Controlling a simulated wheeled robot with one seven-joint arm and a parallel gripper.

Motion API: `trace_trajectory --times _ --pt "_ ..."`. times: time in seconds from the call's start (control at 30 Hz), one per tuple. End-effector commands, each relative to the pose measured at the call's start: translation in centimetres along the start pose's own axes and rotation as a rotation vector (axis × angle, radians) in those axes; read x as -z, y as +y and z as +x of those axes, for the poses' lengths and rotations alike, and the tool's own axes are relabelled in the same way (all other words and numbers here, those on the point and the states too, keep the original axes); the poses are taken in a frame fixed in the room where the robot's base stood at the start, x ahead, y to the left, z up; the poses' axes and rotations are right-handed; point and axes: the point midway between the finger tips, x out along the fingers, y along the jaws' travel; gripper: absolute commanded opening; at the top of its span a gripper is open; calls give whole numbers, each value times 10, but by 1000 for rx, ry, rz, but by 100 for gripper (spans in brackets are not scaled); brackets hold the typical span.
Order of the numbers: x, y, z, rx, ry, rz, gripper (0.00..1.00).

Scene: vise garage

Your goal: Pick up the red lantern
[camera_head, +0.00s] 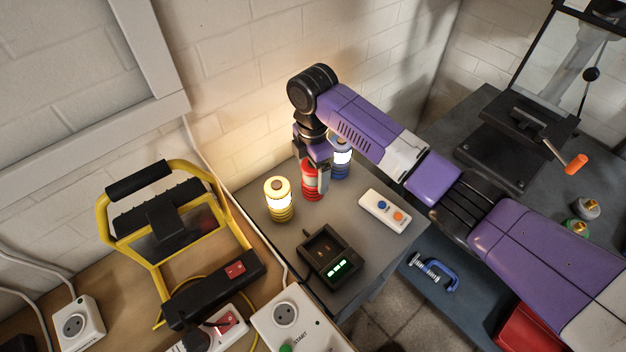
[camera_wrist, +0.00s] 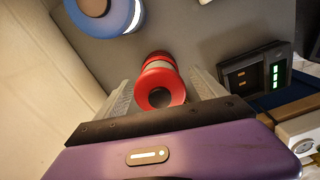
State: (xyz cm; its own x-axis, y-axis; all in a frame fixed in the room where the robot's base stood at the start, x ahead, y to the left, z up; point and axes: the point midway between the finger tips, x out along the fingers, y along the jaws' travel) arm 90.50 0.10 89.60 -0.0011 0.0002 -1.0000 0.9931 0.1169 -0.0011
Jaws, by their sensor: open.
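The red lantern (camera_head: 312,182) stands upright on the grey table, between a yellow lantern (camera_head: 278,200) on its left and a blue lantern (camera_head: 341,158) on its right. In the wrist view the red lantern (camera_wrist: 159,82) lies between the two fingers of my gripper (camera_wrist: 161,90). My gripper (camera_head: 314,176) points down over the lantern in the head view. Its fingers are open, one on each side of the lantern. I cannot tell whether either finger touches it. The blue lantern (camera_wrist: 105,12) also shows at the top left of the wrist view.
A black charger (camera_head: 328,257) with green lights and a white two-button box (camera_head: 385,211) sit on the table (camera_head: 350,277). A yellow work light (camera_head: 170,235) stands at left. The wall (camera_head: 260,90) is close behind the lanterns. A drill press (camera_head: 520,130) stands at right.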

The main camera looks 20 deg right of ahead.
Motion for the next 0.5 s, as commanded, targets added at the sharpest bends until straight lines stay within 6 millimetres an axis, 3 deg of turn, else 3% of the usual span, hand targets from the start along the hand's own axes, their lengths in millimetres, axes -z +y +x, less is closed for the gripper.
trace_trajectory --times 0.2,0.43,0.5 --pt "0 0 20 -1 -1 0 81" --pt "0 0 21 -2 0 -1 81" --pt "0 0 21 -2 0 0 67"
